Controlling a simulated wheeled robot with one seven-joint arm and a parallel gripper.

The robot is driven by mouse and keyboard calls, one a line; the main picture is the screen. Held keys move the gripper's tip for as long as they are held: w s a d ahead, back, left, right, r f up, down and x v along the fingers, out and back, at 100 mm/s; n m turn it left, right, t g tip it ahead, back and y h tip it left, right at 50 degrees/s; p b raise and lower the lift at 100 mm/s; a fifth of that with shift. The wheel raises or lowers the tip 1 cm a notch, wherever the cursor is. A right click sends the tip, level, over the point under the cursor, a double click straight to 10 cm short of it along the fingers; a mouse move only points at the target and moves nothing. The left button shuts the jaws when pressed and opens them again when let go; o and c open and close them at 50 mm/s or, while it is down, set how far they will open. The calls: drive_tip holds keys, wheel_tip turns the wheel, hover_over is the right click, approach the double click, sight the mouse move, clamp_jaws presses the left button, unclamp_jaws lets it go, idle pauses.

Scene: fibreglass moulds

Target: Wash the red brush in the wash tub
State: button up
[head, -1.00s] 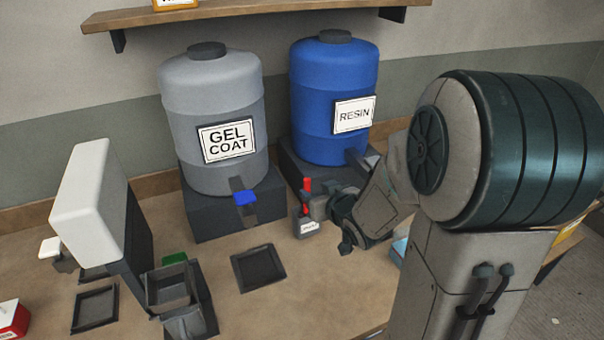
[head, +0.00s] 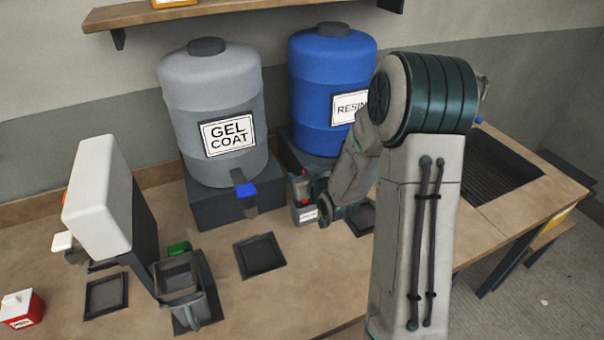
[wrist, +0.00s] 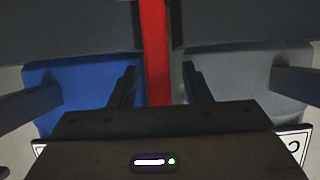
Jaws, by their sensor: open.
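The red brush (head: 304,188) stands in a small grey labelled holder (head: 306,215) in front of the two drums, partly hidden by my gripper. In the wrist view, a long red handle (wrist: 156,45) runs between my two dark fingers. My gripper (wrist: 160,85) is open around it, with a gap visible on each side. In the head view, my wrist hides most of the fingers. A dark, ribbed sunken basin (head: 492,172) lies at the right end of the bench; it may be the wash tub, but no label shows.
A grey GEL COAT drum (head: 212,100) and a blue RESIN drum (head: 310,85) stand on dark blocks behind the brush. A square dark tray (head: 259,255), a grey cup (head: 180,285), a white-topped stand (head: 97,195) and a red container (head: 22,308) occupy the left.

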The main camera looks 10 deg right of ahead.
drive_tip(key=shift+w, duration=0.1)
clamp_jaws()
wheel_tip(320, 180, up, 11)
drive_tip(key=p, duration=0.4)
idle(0.8)
